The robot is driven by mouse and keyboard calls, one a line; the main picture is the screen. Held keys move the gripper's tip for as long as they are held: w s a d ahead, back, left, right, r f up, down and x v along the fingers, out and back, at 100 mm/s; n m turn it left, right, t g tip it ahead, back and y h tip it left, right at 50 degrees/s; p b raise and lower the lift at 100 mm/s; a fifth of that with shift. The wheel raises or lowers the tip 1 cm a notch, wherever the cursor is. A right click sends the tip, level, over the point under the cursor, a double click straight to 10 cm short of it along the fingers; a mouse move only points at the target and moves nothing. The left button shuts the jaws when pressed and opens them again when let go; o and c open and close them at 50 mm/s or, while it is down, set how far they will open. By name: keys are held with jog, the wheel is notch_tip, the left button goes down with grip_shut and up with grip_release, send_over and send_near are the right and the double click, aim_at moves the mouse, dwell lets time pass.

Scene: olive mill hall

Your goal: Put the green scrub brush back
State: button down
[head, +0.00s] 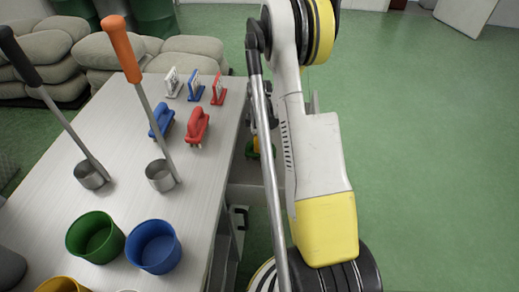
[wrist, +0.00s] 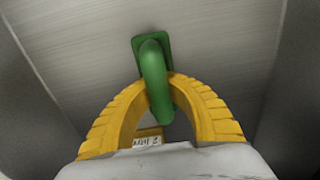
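The green scrub brush (wrist: 153,62) shows in the wrist view, its arched handle between the two yellow fingers of my gripper (wrist: 160,90). The fingers press on the handle from both sides. Its green base lies in front of a grey, metal-looking surface; I cannot tell whether it touches it. In the head view my gripper (head: 254,147) is a small patch of yellow and green beyond the table's right edge, low by a grey shelf and mostly hidden by my arm. A blue brush (head: 161,120) and a red brush (head: 198,127) lie on the table.
Small white (head: 172,82), blue (head: 195,86) and red (head: 219,89) upright pieces stand at the table's (head: 120,200) far end. Two long-handled ladles, a green cup (head: 94,238) and a blue cup (head: 153,247) stand nearer. Sacks (head: 175,57) lie behind. Open green floor (head: 420,140) is at right.

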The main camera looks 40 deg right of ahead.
jog(key=shift+f, duration=0.15)
jog(key=c, duration=1.6)
grip_release()
jog(key=r+p, duration=0.2)
jog(key=r, duration=0.4)
jog(key=r+p, duration=0.3)
jog(key=r, duration=0.3)
jog(key=shift+w+d+r, duration=0.1)
jog(key=shift+w+d, duration=0.05)
jog(key=shift+w, duration=0.05)
jog(key=s+a+r+m+t+h, duration=0.1)
jog(key=s+a+r+m+t, duration=0.15)
jog(key=a+r, duration=1.3)
jog(key=s+a+r+m+t, duration=0.1)
jog(key=s+a+r, duration=0.1)
jog(key=s+a, duration=0.1)
jog(key=s+a+r+m+t, duration=0.2)
jog(key=s+a, duration=0.2)
jog(key=a, duration=0.2)
jog(key=s+a+r+m+t, duration=0.1)
jog(key=s+a+m+t, duration=0.1)
jog(key=a, duration=0.3)
jog(key=shift+s+r+m+y, duration=0.25)
jog(key=shift+s+r+y, duration=0.15)
jog(key=shift+s, duration=0.25)
